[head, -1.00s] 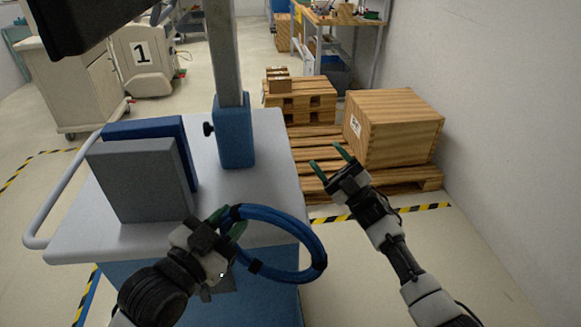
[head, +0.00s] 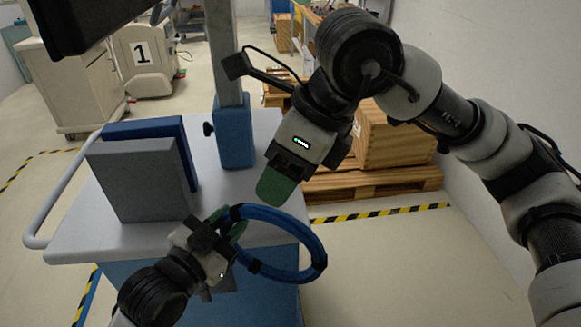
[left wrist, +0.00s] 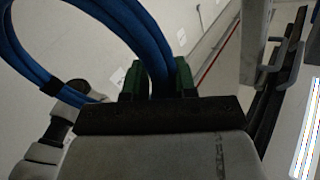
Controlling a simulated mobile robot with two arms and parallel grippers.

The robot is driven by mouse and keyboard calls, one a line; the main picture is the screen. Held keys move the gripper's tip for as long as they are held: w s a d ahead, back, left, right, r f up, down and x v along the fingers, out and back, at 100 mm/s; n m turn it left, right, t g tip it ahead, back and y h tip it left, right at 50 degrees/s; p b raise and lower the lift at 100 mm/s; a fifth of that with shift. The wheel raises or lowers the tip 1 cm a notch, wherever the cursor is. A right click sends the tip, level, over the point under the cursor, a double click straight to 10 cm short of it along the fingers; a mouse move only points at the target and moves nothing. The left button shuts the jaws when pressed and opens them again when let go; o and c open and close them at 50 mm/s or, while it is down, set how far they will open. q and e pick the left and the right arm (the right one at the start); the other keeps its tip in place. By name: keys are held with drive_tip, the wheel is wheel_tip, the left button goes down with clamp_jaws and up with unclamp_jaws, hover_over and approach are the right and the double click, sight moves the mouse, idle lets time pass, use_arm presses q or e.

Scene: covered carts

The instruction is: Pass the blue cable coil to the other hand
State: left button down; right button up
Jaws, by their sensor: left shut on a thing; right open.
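The blue cable coil (head: 313,240) is a ring of blue cable with black ties, held above the front right edge of the cart top. My left gripper (head: 232,225) is shut on the coil's left side. In the left wrist view the cable (left wrist: 152,45) runs between the green fingers of my left gripper (left wrist: 157,80). My right gripper (head: 277,188) is just above the coil's upper edge, its green finger pointing down. It is open; its far finger is hidden from the head view. I cannot tell whether it touches the coil.
The cart top (head: 120,240) carries a grey box (head: 135,180), a blue panel (head: 150,128) and a post with a blue base (head: 235,135). Wooden crates (head: 390,145) on a pallet (head: 370,180) stand behind on the right. The floor at right front is clear.

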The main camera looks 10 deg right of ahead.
sight(261, 220)
drive_tip(key=shift+w+d+t+h, duration=0.1)
drive_tip(key=shift+d+t+h, duration=0.35)
drive_tip(key=shift+t+h, duration=0.2)
drive_tip(key=shift+w+f, duration=0.1)
drive_tip(key=shift+f, duration=0.2)
drive_tip(key=x, duration=1.1)
drive_tip(key=shift+w+a+f, duration=0.1)
drive_tip(key=shift+a+f, duration=0.05)
clamp_jaws()
use_arm(q)
drive_tip(key=c, duration=0.8)
unclamp_jaws()
